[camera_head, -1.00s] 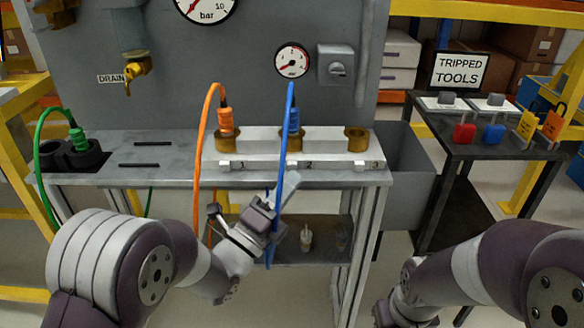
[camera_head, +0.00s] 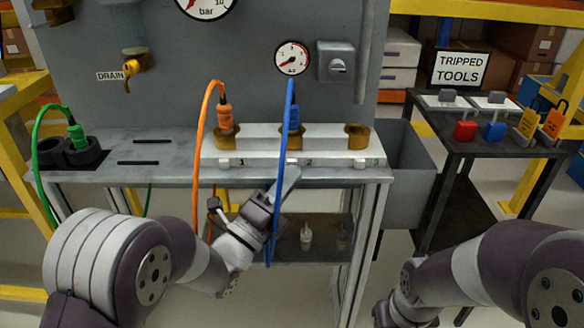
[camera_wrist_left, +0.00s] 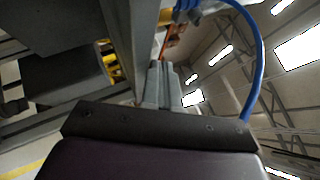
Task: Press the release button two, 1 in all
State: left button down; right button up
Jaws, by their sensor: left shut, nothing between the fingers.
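A pale front rail carries small release buttons beside the numbers 1, 2 and 3. Release button two (camera_head: 293,161) is the small light block left of the number 2, below the socket with the blue plug (camera_head: 293,122). My left gripper (camera_head: 292,171) is shut and empty, its fingers slanting up to just below button two. I cannot tell whether the tips touch it. In the left wrist view the closed fingers (camera_wrist_left: 160,85) point toward the bench edge; the button cannot be made out there. My right arm enters at the lower right, its gripper out of view.
The blue hose (camera_head: 281,180) hangs close beside my left fingers. An orange hose (camera_head: 200,140) hangs farther left, at the plug above button one (camera_head: 224,163). Button three (camera_head: 360,163) sits right under an empty socket. A dark tool table (camera_head: 480,150) stands at the right.

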pick_arm(q)
jog(key=shift+w+a+r+b, duration=0.2)
jog(key=shift+w+r+b, duration=0.15)
jog(key=shift+r, duration=0.3)
dwell(1.2)
jog(key=shift+s+f+b, duration=0.15)
jog(key=shift+b, duration=0.15)
jog(key=shift+s+d+f+b, duration=0.1)
jog(key=shift+s+f+b, duration=0.15)
jog(key=shift+s, duration=1)
jog(key=shift+s+d+f+b, duration=0.1)
jog(key=shift+s+f+b, duration=0.1)
jog(key=shift+s, duration=1.05)
